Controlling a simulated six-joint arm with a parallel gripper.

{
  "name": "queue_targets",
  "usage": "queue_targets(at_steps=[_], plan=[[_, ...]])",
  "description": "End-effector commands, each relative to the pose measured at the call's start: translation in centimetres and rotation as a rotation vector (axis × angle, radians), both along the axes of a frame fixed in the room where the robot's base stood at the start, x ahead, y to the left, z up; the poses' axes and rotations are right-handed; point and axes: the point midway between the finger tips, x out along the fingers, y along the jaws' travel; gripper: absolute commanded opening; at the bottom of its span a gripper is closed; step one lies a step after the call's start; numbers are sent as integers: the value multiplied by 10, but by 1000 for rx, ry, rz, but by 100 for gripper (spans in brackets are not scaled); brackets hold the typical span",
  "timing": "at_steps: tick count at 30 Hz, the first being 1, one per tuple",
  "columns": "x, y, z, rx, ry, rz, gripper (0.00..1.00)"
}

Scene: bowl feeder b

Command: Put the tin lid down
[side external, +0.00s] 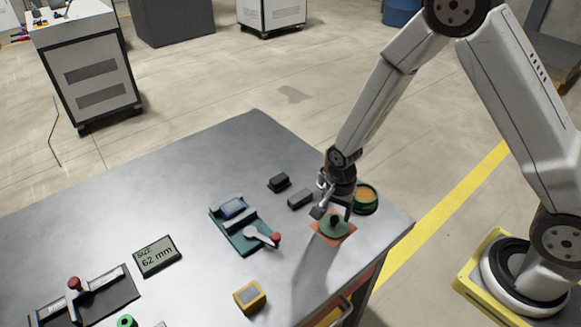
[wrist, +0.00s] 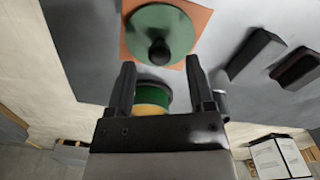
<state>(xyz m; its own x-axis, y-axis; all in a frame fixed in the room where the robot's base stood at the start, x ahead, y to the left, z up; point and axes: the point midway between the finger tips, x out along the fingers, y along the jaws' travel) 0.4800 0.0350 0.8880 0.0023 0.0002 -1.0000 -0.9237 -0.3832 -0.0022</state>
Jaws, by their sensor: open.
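The tin lid (side external: 334,225) is a green disc with a dark knob on top. It lies on an orange square mat (side external: 343,237) near the table's right edge. In the wrist view the lid (wrist: 160,35) lies flat on the orange mat (wrist: 203,17), just beyond the fingertips. My gripper (side external: 334,205) is over the lid in the side view, and its fingers (wrist: 158,68) are spread apart with nothing between the tips. An open green tin (side external: 367,196) with orange-yellow contents stands behind the gripper; its green and yellow side shows between the fingers in the wrist view (wrist: 152,98).
Two dark blocks (side external: 279,182) (side external: 300,199) lie left of the gripper. A teal fixture (side external: 238,235) with a red-knobbed lever is further left. A yellow box (side external: 250,296) stands near the front. A size display (side external: 157,256) reads 62 mm. Bare table lies between them.

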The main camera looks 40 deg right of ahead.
Motion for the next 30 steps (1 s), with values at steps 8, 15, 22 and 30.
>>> queue_targets(at_steps=[8,15,22,30], plan=[[1,0,35,0,-3,0,68],[0,0,65,0,-2,0,68],[0,0,84,0,-1,0,68],[-1,0,90,0,1,0,68]])
